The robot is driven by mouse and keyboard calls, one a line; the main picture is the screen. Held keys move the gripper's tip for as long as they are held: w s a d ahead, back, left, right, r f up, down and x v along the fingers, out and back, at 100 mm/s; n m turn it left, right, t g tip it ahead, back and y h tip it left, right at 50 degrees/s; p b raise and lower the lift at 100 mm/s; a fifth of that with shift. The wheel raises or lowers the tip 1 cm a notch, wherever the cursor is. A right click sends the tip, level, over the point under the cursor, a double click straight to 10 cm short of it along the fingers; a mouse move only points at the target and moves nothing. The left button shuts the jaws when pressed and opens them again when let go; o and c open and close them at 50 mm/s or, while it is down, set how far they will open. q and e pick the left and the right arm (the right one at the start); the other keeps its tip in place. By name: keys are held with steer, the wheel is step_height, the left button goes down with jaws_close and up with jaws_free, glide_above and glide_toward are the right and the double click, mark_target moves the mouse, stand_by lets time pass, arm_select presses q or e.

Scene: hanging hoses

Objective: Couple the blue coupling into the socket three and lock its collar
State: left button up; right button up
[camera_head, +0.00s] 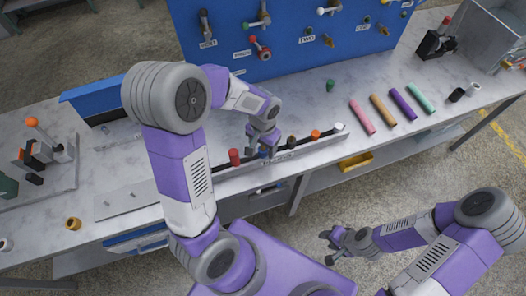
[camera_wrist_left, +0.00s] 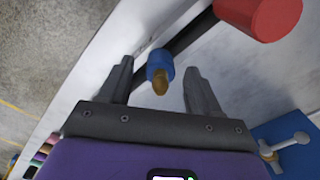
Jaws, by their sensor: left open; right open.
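The blue coupling (camera_wrist_left: 160,72) has a brass tip and sits in a dark rack rail. In the left wrist view it lies between the two spread fingers of my left gripper (camera_wrist_left: 158,68), with gaps on both sides. In the head view my left gripper (camera_head: 260,146) is low over the rail and hides most of the coupling. The blue board (camera_head: 225,22) at the back carries several sockets with small labels. One label reads TWO; I cannot tell which socket is three. My right gripper (camera_head: 333,240) is open and empty, in front of the table.
A red coupling (camera_head: 234,157) is left of the blue one, close by. Black (camera_head: 291,142), orange (camera_head: 315,134) and white (camera_head: 338,127) pieces stand to the right along the rail. Several coloured cylinders (camera_head: 382,110) lie at the right. A black-and-orange fixture (camera_head: 38,150) stands at the left.

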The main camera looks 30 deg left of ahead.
arm_select(q)
step_height(320, 180, down, 2)
steer(key=shift+c, duration=0.3)
steer(key=shift+r, duration=0.1)
jaws_close()
